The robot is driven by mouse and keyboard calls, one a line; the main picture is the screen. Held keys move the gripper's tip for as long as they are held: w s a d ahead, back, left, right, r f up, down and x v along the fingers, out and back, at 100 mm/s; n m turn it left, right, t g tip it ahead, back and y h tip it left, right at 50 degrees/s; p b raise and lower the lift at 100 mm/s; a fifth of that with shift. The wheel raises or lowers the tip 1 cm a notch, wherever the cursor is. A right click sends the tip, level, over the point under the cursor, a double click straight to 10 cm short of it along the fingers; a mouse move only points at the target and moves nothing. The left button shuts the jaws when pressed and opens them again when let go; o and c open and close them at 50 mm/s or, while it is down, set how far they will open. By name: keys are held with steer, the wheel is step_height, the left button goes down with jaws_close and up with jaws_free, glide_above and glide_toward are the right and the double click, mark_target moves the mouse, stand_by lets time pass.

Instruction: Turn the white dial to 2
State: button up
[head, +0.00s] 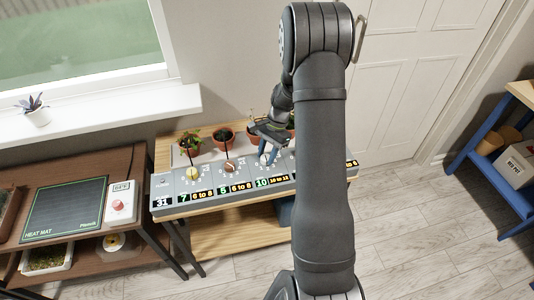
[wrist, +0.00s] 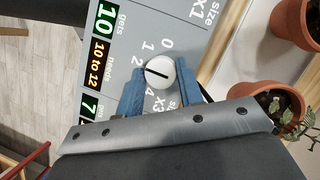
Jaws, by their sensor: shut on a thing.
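The white dial (wrist: 158,71) is round with a black line across its face, on a grey panel (wrist: 215,35). The printed 0, 1, 2 and 4 show around it; the place between 2 and 4 is covered by a finger. The line's left end points to the side of the 2, near it; I cannot tell if it is exactly on it. My gripper (wrist: 160,78) has its blue fingers on opposite sides of the dial, shut on it. In the head view my gripper (head: 269,150) is over the panel, partly hiding the white dial (head: 266,159).
A yellow dial (head: 192,174) and a brown dial (head: 230,167) stand left on the same panel. The display (head: 262,183) below the white dial reads 10, with "10 to 12". Potted plants (head: 224,136) stand close behind. A heat mat (head: 64,208) lies left.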

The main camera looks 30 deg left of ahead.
stand_by(0.4)
steer(key=o, duration=1)
steer(key=shift+c, duration=0.2)
steer(key=shift+r, duration=0.1)
steer(key=v, duration=1.7)
steer(key=shift+r, duration=0.2)
steer(key=shift+f, duration=0.15)
steer(key=x, duration=1.7)
steer(key=shift+f, duration=0.15)
